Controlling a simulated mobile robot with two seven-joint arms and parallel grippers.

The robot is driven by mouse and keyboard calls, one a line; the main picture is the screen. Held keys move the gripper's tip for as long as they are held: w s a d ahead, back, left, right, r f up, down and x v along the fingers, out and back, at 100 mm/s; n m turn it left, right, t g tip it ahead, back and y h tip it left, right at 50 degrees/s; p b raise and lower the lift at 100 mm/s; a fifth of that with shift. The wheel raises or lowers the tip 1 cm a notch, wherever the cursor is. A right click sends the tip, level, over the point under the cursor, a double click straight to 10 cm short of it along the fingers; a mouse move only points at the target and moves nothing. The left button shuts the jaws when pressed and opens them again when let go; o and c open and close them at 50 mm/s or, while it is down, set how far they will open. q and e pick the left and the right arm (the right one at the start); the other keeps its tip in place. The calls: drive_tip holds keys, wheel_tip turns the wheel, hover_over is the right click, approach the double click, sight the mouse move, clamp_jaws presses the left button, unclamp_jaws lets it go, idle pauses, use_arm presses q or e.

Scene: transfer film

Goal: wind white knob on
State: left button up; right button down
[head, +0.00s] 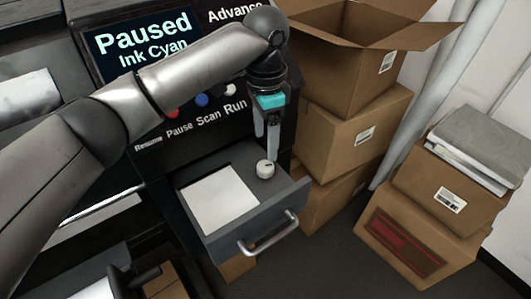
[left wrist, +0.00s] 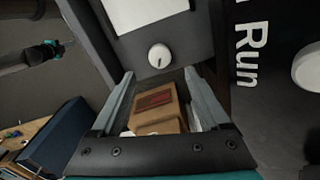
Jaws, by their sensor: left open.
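The white knob (head: 265,169) is a small round dial with a dark mark. It sits on the grey pull-out drawer (head: 231,227), beside a white sheet. It also shows in the left wrist view (left wrist: 159,55), beyond my fingertips. My left gripper (head: 267,146) points down above the knob, slightly behind it in the head view. Its two fingers are apart with nothing held between them, and they do not appear to touch the knob. A dark gripper with a teal band, seemingly my right one (left wrist: 58,48), shows small at the left wrist view's upper left.
The black machine has a screen (head: 142,43) reading "Paused Ink Cyan". Red (head: 172,113), blue (head: 201,100) and white (head: 230,90) buttons sit on its panel. Stacked cardboard boxes (head: 352,140) stand close to the drawer's right. Dark floor (head: 350,255) is clear in front.

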use_arm(q)
wheel_tip(320, 180, up, 8)
drive_tip(key=shift+f, duration=0.25)
idle(0.4)
